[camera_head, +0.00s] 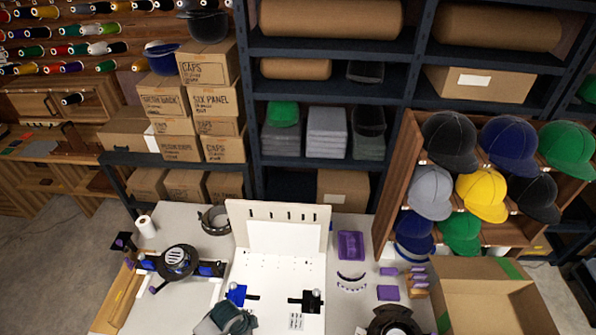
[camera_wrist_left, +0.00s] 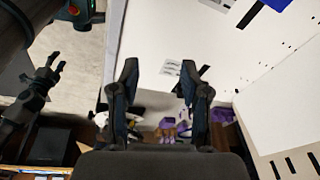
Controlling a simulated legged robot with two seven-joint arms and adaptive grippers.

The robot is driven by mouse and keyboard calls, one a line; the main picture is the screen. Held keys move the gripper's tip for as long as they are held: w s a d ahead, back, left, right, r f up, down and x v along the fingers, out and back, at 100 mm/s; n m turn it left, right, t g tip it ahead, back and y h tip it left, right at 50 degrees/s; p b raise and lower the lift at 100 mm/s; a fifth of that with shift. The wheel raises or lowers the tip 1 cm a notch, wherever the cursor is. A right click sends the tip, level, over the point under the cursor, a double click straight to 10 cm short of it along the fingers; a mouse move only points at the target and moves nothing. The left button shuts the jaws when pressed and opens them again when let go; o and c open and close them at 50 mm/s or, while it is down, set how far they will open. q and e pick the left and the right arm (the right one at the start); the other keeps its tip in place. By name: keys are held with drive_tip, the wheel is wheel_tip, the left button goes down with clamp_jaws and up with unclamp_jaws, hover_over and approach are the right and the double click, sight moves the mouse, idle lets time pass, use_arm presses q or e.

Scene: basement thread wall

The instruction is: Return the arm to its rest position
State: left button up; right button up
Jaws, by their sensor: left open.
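In the left wrist view, my left gripper (camera_wrist_left: 154,80) is open, its two dark fingers apart with nothing between them. Its fingers point over the white work board (camera_wrist_left: 155,40), and I see no contact with anything. A dark jointed claw (camera_wrist_left: 50,75) at the left of that view looks like my other gripper, but its jaws are too small and dim to judge. In the head view, a dark grey-green shape (camera_head: 228,319) sits at the bottom edge below the white fixture (camera_head: 276,262); I cannot tell whether it is part of my arm.
A black round cap holder (camera_head: 178,262) stands left on the table. A purple tray (camera_head: 351,245) and small purple pieces lie right of the fixture. An open cardboard box (camera_head: 490,300) is at the lower right, below a cap rack (camera_head: 395,185). Shelves and cartons fill the back.

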use_arm(q)
drive_tip(key=s+a+r+n+t+y, duration=0.1)
drive_tip(key=s+a+r+n, duration=0.15)
drive_tip(key=s+n, duration=0.45)
drive_tip(key=s+a+r+n+t+y, duration=0.1)
drive_tip(key=s+a+r+n, duration=0.1)
drive_tip(key=s+a+n, duration=0.3)
drive_tip(key=s+d+f+n+g+b, duration=0.1)
drive_tip(key=s+f+b, duration=0.2)
drive_tip(key=f, duration=2.6)
drive_tip(key=s+a+f+g+b, duration=0.1)
drive_tip(key=s+a+f+b, duration=0.1)
drive_tip(key=s+f, duration=1.6)
drive_tip(key=shift+a+f, duration=0.2)
drive_tip(key=shift+a, duration=0.35)
use_arm(e)
drive_tip(key=f, duration=0.5)
drive_tip(key=shift+s+d+f, duration=0.1)
drive_tip(key=shift+s, duration=0.25)
